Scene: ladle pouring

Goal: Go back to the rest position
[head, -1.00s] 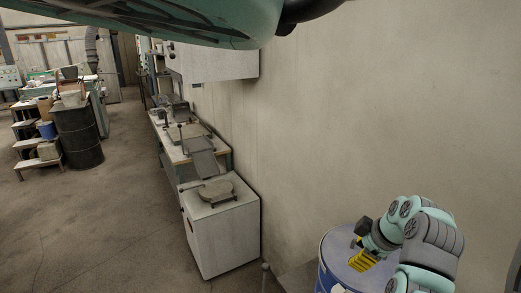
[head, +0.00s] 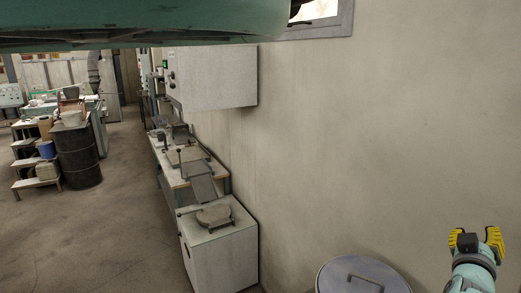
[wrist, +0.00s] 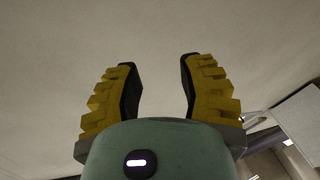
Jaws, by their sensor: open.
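My gripper (head: 476,236) is at the lower right of the head view, raised in front of the bare wall, with its yellow fingers pointing up. In the wrist view my gripper (wrist: 160,85) has its two yellow ridged fingers spread apart, with nothing between them. Behind the fingers there is only a plain pale surface. No ladle shows in either view.
A drum with a handled lid (head: 362,276) stands below and left of my gripper. A white cabinet (head: 220,250) and a workbench (head: 178,178) line the wall (head: 380,150). A wall box (head: 215,78) hangs above. Open floor (head: 95,235) lies left; a dark barrel (head: 78,158) stands farther back.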

